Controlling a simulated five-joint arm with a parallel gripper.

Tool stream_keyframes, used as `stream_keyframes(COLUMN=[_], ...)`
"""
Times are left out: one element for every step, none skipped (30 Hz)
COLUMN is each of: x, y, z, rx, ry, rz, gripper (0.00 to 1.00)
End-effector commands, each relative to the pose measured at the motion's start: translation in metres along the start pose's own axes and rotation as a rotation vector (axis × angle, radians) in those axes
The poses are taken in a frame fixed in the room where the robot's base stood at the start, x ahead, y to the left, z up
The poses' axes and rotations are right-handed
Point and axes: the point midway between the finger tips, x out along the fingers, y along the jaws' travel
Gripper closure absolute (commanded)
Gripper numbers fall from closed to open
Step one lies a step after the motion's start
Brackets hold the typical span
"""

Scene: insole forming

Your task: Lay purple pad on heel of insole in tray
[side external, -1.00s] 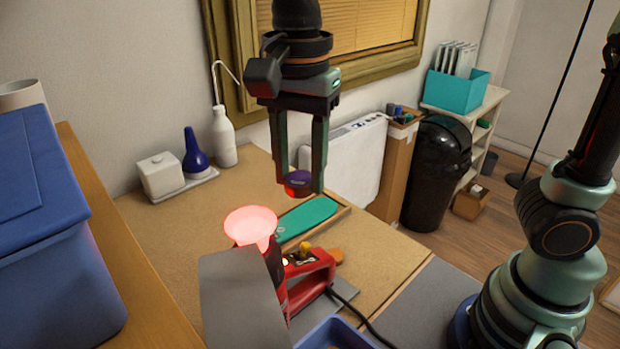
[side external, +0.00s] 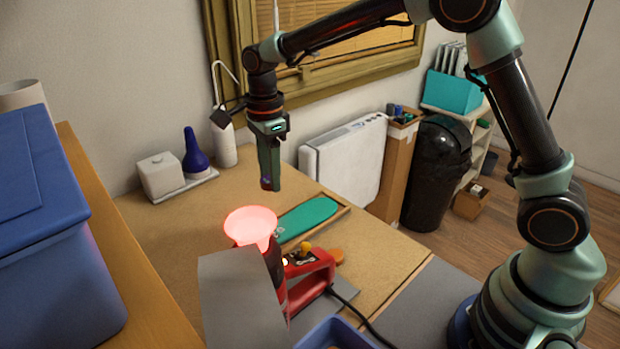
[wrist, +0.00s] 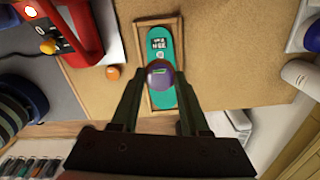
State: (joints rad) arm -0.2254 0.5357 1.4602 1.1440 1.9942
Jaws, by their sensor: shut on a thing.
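The purple pad (wrist: 159,74) is pinched between the two fingertips of my gripper (wrist: 158,82) in the wrist view. In the side view my gripper (side external: 268,184) is seen nearly edge-on and hangs above the bench, left of the tray, with a little of the pad showing. The teal insole (side external: 308,217) lies in the shallow wooden tray (side external: 332,229). In the wrist view the insole (wrist: 156,28) has white print, and the pad covers part of it from above. The pad is held apart from the insole.
A red heating tool (side external: 308,284) with a glowing funnel (side external: 250,222) stands in front of the tray, close to it. An orange disc (wrist: 113,73) lies beside the tray. The bench right of the tray is clear.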

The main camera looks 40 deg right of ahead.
Motion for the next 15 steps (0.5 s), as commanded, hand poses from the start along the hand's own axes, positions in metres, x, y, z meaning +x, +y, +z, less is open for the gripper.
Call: stream_keyframes(x=[0.006, 0.009, 0.013, 0.016, 0.019, 0.024, 0.027, 0.030, 0.035, 0.038, 0.041, 0.045, 0.049, 0.052, 0.056], y=[0.001, 0.001, 0.001, 0.001, 0.001, 0.001, 0.001, 0.001, 0.001, 0.001, 0.001, 0.001, 0.001, 0.001, 0.001], z=[0.000, 0.000, 0.000, 0.000, 0.000, 0.000, 0.000, 0.000, 0.000, 0.000, 0.000, 0.000, 0.000, 0.000, 0.000], rx=[-0.001, -0.001, -0.001, -0.001, -0.001, -0.002, -0.002, -0.002, -0.002, -0.002, -0.002, -0.002, -0.002, -0.002, -0.002], ry=[0.001, 0.001, 0.001, 0.001, 0.001, 0.001, 0.002, 0.001, 0.001, 0.002, 0.002, 0.001, 0.001, 0.001, 0.001], rz=[0.003, 0.002, 0.003, 0.003, 0.003, 0.003, 0.004, 0.003, 0.003, 0.003, 0.003, 0.003, 0.003, 0.003, 0.003], gripper=[1.00, 1.00, 1.00, 1.00, 1.00, 1.00, 1.00, 1.00, 1.00, 1.00, 1.00, 1.00, 1.00, 1.00, 1.00])
